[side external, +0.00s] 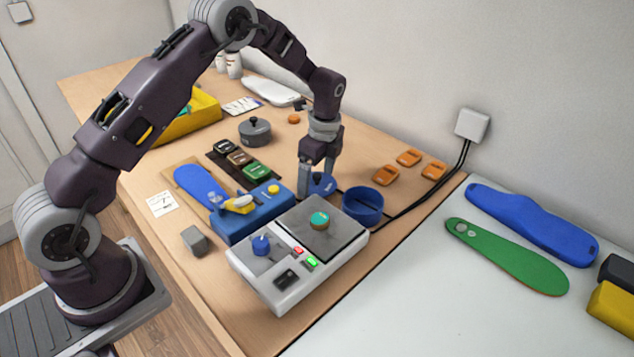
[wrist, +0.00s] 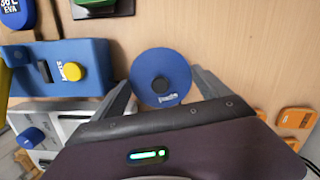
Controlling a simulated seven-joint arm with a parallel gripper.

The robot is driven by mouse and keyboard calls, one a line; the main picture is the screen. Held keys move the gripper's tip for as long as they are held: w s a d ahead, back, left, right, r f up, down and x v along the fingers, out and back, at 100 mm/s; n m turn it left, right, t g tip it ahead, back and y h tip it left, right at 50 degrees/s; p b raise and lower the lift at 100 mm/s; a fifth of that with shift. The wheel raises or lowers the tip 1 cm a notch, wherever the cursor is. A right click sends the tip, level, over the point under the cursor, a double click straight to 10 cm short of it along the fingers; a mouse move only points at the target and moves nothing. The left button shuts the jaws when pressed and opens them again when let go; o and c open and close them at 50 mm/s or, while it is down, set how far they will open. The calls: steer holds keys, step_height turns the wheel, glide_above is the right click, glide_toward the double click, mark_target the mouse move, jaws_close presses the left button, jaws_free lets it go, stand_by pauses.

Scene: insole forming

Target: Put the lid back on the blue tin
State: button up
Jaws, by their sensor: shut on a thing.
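The blue lid (side external: 322,184) is a round disc, held between the fingers of my gripper (side external: 316,182). In the wrist view the lid (wrist: 161,68) shows its face with a dark knob and a small label, with a finger of my gripper (wrist: 162,88) on each side. The blue tin (side external: 362,207) stands open and upright on the table, just right of my gripper in the side view. The lid is apart from the tin, to its left in the picture. I cannot tell the exact height of the lid. The tin does not show in the wrist view.
A white press unit (side external: 290,284) with a grey plate stands in front of my gripper. A blue block (side external: 243,224) is to its left. Orange pieces (side external: 386,175) lie behind the tin. A black cable (side external: 425,194) runs close to the tin. A grey lidded pot (side external: 255,134) stands farther back.

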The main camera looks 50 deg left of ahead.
mark_target(318, 175)
step_height(318, 175, up, 8)
steer(key=w+d+r+m, duration=0.2)
steer(key=d+m, duration=0.2)
steer(key=d, duration=0.9)
steer(key=shift+s+f, duration=0.2)
steer(key=shift+f, duration=2.9)
steer(key=shift+f, duration=0.15)
steer(key=o, duration=1.2)
steer(key=shift+c, duration=0.2)
steer(key=shift+r, duration=2.5)
